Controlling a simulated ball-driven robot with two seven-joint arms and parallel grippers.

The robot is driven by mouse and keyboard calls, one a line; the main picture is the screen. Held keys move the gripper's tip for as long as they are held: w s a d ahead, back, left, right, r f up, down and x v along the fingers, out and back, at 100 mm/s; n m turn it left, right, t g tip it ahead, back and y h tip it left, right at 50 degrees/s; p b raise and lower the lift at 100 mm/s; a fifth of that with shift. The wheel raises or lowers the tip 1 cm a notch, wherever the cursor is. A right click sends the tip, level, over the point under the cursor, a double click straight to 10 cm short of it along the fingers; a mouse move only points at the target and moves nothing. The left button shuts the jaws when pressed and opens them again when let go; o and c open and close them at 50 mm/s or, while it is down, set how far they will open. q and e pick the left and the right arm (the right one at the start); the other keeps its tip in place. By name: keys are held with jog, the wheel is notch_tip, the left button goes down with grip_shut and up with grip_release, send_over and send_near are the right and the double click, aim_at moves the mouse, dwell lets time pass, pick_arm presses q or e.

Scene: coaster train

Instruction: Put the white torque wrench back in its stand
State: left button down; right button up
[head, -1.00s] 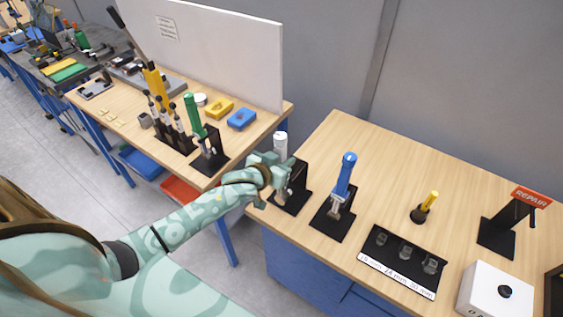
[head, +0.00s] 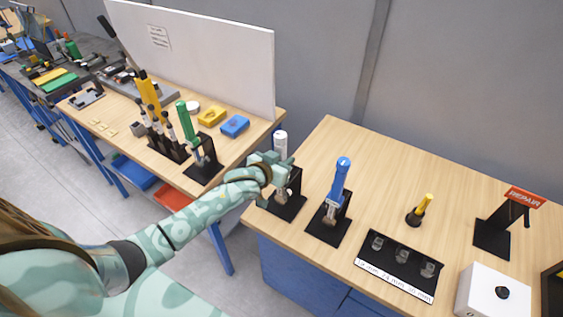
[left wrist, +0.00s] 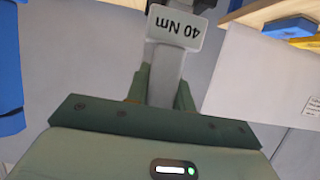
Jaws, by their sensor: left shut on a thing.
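The white torque wrench (head: 280,140) is upright at the left end of the right-hand table, at a black stand (head: 290,209). My left gripper (head: 283,163) is shut on it just below its white top and covers its middle. In the left wrist view the wrench (left wrist: 172,28) shows a "40 Nm" label and sits between the fingers of the gripper (left wrist: 160,90). The wrench's lower end is at the stand; whether it is fully seated I cannot tell. My right gripper is not in view.
A blue torque wrench (head: 341,178) stands in its own black stand just to the right. Further right are a socket tray (head: 395,280), a yellow-handled tool (head: 421,207) and a REPAIR stand (head: 495,225). A green wrench (head: 187,122) stands on the left table.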

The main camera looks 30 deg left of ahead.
pick_arm(q)
jog(key=shift+w+r, duration=0.15)
jog(key=shift+w, duration=0.55)
jog(key=shift+w+d, duration=0.1)
jog(key=shift+w, duration=0.05)
dwell(0.3)
jog(key=shift+f+b, duration=0.4)
jog(key=shift+f, duration=0.4)
dwell(1.1)
